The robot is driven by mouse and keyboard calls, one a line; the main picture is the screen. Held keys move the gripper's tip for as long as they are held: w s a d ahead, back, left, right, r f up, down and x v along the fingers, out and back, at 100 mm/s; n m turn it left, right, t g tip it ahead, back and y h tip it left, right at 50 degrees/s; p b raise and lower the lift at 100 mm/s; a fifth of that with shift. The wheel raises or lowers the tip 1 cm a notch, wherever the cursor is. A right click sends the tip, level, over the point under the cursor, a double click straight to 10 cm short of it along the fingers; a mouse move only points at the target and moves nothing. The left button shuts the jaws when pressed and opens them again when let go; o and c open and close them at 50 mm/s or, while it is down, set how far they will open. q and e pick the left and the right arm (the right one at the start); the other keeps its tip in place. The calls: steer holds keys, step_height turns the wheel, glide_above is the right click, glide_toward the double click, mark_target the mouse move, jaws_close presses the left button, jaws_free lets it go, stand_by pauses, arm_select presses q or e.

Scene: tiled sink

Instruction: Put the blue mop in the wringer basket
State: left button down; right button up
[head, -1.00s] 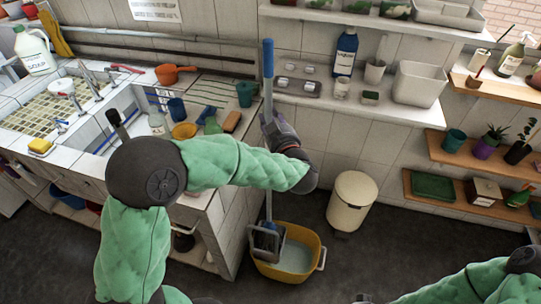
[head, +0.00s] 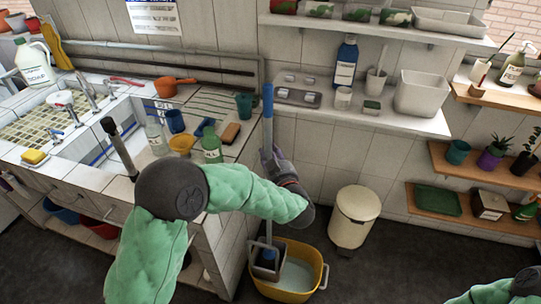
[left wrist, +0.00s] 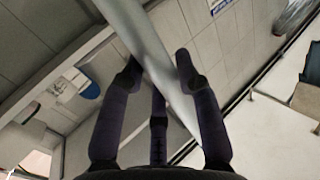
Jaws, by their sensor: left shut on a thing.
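The mop is upright, with its blue handle grip (head: 267,103) at the top and a grey pole below. My left gripper (head: 270,154) is shut around the pole, and the left wrist view shows the pole (left wrist: 150,45) between its fingers (left wrist: 158,72). The dark blue mop head (head: 267,260) is low at the grey wringer basket (head: 256,247), on the left side of the yellow bucket (head: 318,262). It looks to be inside the basket, but I cannot tell how deep. My right gripper is out of view.
A cream bin (head: 354,218) stands right of the bucket. The tiled sink counter (head: 210,172) is close on the left, with bottles and cups on it. A wall shelf (head: 395,118) is at the right of the mop.

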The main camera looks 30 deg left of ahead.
arm_select(q)
steer(key=c, duration=1.3)
jaws_free()
steer(key=shift+f, duration=0.15)
steer(key=o, duration=0.4)
